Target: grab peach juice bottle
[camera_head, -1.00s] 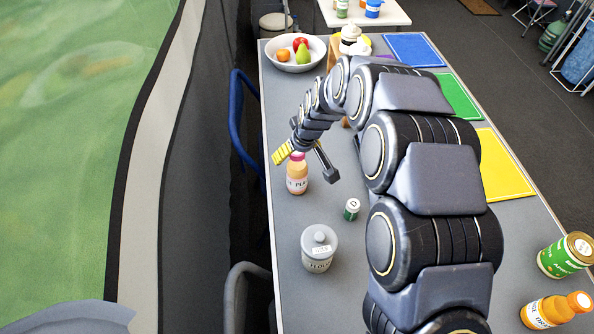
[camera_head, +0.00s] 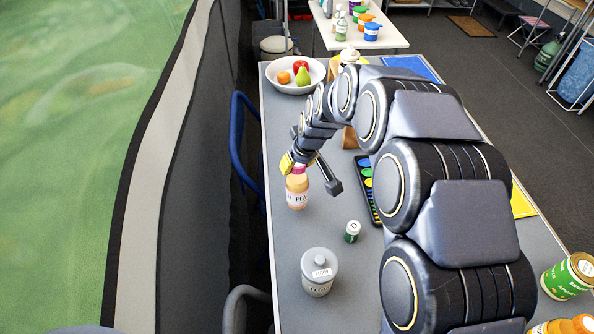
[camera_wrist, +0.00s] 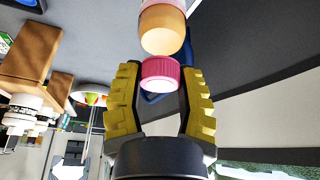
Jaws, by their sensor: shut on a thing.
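The peach juice bottle (camera_head: 297,197), with a peach-coloured body, pale label and pink cap, is upright at the left edge of the grey table in the head view. My gripper (camera_head: 292,162) is at its top, with yellow fingers around the cap. In the wrist view, the bottle's pink cap (camera_wrist: 161,75) lies between the two yellow fingers of my gripper (camera_wrist: 162,82), which is shut on it. Whether the bottle's base touches the table is hard to tell.
A lidded flour jar (camera_head: 319,275) and a small green jar (camera_head: 352,232) stand nearer on the table (camera_head: 285,235). A fruit bowl (camera_head: 281,88) is at the far left. A dark tray with coloured spots (camera_head: 367,172) lies right of the bottle, partly behind my arm.

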